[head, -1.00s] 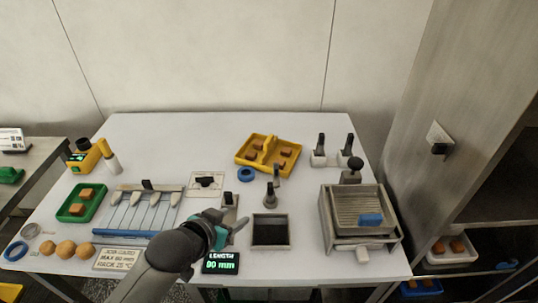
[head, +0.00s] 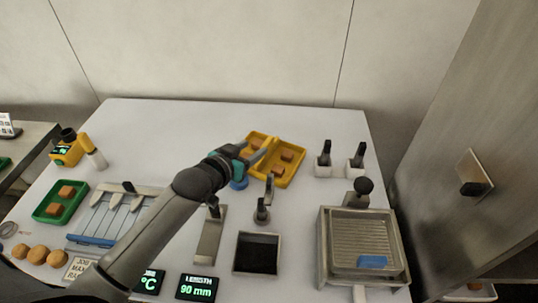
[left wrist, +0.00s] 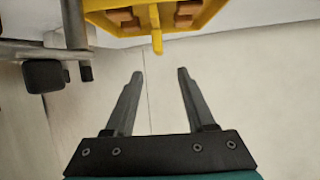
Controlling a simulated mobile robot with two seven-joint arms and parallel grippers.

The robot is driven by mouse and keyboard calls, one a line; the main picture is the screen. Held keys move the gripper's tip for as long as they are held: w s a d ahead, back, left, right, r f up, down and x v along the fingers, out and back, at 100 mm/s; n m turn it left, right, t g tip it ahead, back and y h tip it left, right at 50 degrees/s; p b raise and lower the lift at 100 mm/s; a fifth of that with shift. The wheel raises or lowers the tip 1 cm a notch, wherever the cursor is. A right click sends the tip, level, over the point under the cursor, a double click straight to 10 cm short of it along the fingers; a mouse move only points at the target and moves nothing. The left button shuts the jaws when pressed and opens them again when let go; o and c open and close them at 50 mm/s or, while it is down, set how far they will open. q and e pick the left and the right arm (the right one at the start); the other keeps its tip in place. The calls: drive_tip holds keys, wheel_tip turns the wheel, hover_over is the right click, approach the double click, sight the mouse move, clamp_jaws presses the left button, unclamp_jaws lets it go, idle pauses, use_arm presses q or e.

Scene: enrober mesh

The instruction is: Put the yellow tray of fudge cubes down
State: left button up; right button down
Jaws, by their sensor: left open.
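The yellow tray (head: 287,173) of brown fudge cubes (head: 288,155) rests on the back middle of the white table. A yellow handle rises across its middle. My left gripper (head: 261,156) is at the tray's left side, near the handle, and overlaps part of the tray in the head view. In the left wrist view the left gripper (left wrist: 161,74) is open with nothing between its fingers. The tray (left wrist: 183,28) shows beyond the fingertips there, with a yellow stub pointing toward the gap. My right gripper is not in view.
A blue ring (head: 238,184) lies just below my left gripper. A dark-knobbed stand (head: 262,214) and a dark square pan (head: 257,253) are in front of the tray. Two black-handled holders (head: 324,160) stand to its right. Clear table lies behind and left of the tray.

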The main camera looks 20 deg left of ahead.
sight(272, 138)
use_arm(q)
drive_tip(key=b+x, duration=0.1)
drive_tip(key=x, duration=0.5)
drive_tip(key=shift+w+f, duration=0.15)
drive_tip(key=shift+f, duration=0.05)
drive_tip(key=shift+w+f, duration=0.15)
drive_tip(key=shift+w, duration=0.3)
drive_tip(key=b+x, duration=0.1)
drive_tip(key=x, duration=0.3)
drive_tip(key=shift+s+d+f+b, duration=0.1)
drive_tip(key=shift+s+f+b, duration=0.05)
drive_tip(key=shift+f+b, duration=0.25)
drive_tip(key=shift+w+f, duration=0.15)
drive_tip(key=shift+w, duration=0.4)
clamp_jaws()
